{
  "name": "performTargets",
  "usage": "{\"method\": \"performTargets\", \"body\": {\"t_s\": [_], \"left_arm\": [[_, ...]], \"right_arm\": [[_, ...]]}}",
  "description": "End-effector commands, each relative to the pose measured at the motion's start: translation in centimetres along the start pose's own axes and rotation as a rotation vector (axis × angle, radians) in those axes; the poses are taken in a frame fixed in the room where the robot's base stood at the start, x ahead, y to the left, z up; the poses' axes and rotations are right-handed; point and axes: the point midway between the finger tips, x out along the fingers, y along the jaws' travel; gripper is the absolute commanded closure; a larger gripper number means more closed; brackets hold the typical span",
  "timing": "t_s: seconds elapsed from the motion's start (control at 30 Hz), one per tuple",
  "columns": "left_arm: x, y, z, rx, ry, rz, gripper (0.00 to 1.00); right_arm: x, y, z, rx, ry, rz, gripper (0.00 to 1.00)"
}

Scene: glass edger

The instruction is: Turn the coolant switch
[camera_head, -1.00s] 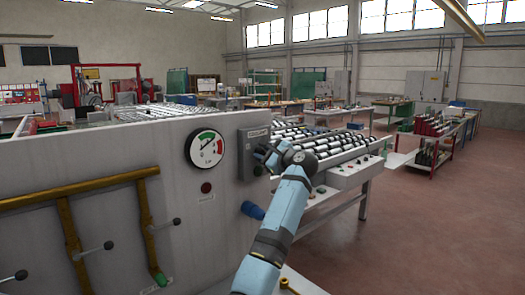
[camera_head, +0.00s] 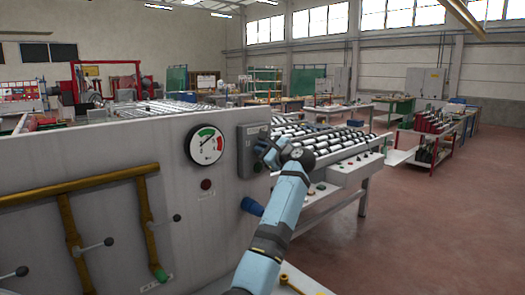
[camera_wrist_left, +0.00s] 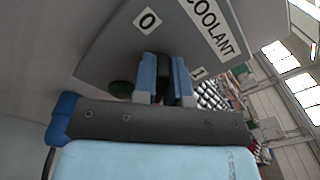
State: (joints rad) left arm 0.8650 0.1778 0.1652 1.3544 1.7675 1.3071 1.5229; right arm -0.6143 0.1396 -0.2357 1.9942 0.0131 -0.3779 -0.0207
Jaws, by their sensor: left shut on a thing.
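The coolant switch box (camera_head: 246,162) is a dark grey plate on the machine's pale front panel, right of the gauge. In the left wrist view its plate (camera_wrist_left: 112,58) carries a "COOLANT" label (camera_wrist_left: 212,24), a "0" mark (camera_wrist_left: 147,20) and a "1" mark (camera_wrist_left: 197,72). My left gripper (camera_head: 266,150) is at the box. In the left wrist view its blue fingers (camera_wrist_left: 164,76) are shut on the switch knob, between the two marks. My right gripper is not in view.
A round gauge (camera_head: 206,145) and a dark red button (camera_head: 206,184) sit left of the box. Brass pipes (camera_head: 75,187) with levers run along the panel. A blue connector (camera_head: 252,207) sticks out below the box. A roller conveyor (camera_head: 325,142) lies behind my arm.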

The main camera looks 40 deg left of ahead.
Motion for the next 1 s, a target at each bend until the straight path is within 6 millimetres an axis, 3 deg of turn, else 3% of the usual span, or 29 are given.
{"method": "performTargets", "body": {"t_s": [0.47, 1.0], "left_arm": [[-0.1, -0.2, -0.2, 0.374, 0.004, 0.001, 1.00], [-0.1, -0.7, -0.2, 0.890, 0.005, -0.001, 1.00]], "right_arm": [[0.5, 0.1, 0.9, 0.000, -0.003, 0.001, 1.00], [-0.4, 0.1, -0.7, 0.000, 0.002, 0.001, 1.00]]}}
